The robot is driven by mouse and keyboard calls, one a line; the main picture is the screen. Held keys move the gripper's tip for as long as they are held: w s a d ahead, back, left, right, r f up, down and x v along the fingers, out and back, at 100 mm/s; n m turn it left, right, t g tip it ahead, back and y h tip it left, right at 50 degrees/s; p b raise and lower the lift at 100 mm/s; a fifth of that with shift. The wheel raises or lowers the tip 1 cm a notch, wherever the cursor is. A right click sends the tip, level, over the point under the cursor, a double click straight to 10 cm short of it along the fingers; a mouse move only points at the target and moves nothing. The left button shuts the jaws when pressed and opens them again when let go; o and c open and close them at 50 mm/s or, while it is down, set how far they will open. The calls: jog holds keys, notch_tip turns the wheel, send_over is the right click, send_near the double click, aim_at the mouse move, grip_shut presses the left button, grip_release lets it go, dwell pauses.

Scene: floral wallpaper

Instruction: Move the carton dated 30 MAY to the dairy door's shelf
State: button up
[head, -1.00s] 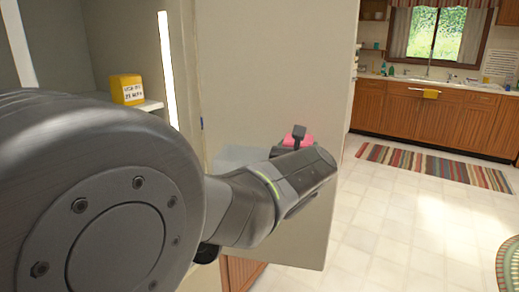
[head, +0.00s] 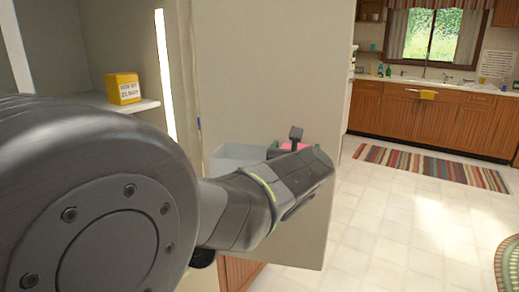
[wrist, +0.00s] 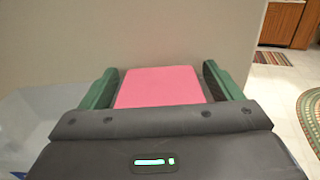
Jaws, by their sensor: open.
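A pink carton (wrist: 160,87) lies between the two green fingers of my gripper (wrist: 160,72) in the wrist view. A narrow gap shows on each side, so the jaws are open around it. No date shows on its visible pink face. In the head view only a bit of the pink carton (head: 296,147) shows behind my gripper (head: 297,152). A translucent door shelf (head: 236,157) is on the pale open door (head: 275,75); it also shows at the left of the wrist view (wrist: 38,108). Whether the carton rests in it is hidden.
A yellow carton (head: 123,88) with a white label, its date too blurred to read surely, stands on a shelf (head: 140,105) inside the fridge at left. My arm covers the lower left. Open tiled floor (head: 400,215) lies right of the door, before wooden cabinets (head: 420,115).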

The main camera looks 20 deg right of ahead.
jog(key=shift+r, duration=0.1)
jog(key=shift+r+p, duration=0.65)
jog(key=shift+p, duration=0.15)
jog(key=p+v, duration=0.2)
jog(key=v, duration=1)
jog(key=shift+f, duration=0.1)
jog(key=shift+c, duration=0.3)
